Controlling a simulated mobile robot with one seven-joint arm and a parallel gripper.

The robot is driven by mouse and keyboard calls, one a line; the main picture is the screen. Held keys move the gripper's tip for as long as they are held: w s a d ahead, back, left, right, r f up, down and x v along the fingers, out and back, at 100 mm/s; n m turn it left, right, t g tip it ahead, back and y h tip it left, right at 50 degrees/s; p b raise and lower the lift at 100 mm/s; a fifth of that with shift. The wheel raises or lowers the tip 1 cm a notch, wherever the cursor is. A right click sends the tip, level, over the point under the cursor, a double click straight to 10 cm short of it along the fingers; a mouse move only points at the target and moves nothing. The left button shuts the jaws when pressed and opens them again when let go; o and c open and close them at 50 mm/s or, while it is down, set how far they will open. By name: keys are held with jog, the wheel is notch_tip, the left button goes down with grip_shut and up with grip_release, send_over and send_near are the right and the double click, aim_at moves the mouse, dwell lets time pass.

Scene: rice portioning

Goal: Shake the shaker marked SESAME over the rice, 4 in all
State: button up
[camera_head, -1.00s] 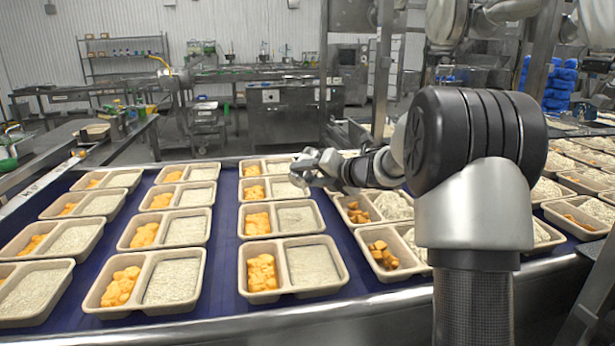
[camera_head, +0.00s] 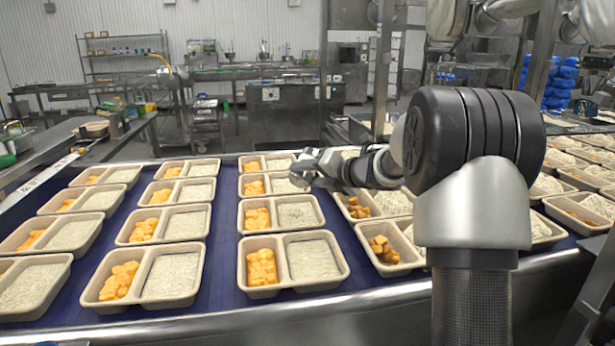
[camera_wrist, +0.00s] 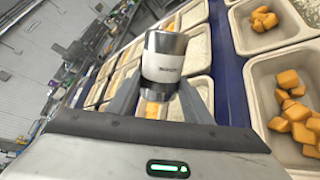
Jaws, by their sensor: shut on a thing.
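In the wrist view my gripper (camera_wrist: 157,100) is shut on a metal shaker (camera_wrist: 163,67) with a pale label band. The label's print is too small to read. The shaker's far end points away from the camera, over the trays. In the head view my gripper (camera_head: 303,168) is at the end of my outstretched arm, above the middle column of trays near its far end, and the shaker is hard to make out there. Rice (camera_head: 312,256) fills the right compartment of the nearest middle tray (camera_head: 291,291), beside orange cubes. I cannot see any sesame on the rice.
Two-compartment trays stand in columns on a blue belt (camera_head: 216,237). More trays (camera_head: 386,232) lie to the right, partly behind my arm. A steel rail (camera_head: 250,325) runs along the near edge. Steel benches (camera_head: 300,108) stand at the back.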

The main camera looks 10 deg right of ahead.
jog(key=shift+r, duration=0.8)
jog(key=shift+f, duration=0.1)
notch_tip(320, 180, down, 3)
jog(key=shift+f+b, duration=0.1)
jog(key=shift+b, duration=1.1)
notch_tip(320, 180, up, 3)
jog(key=p, duration=0.3)
jog(key=shift+r, duration=0.2)
jog(key=shift+f, duration=0.1)
jog(key=shift+f, duration=0.1)
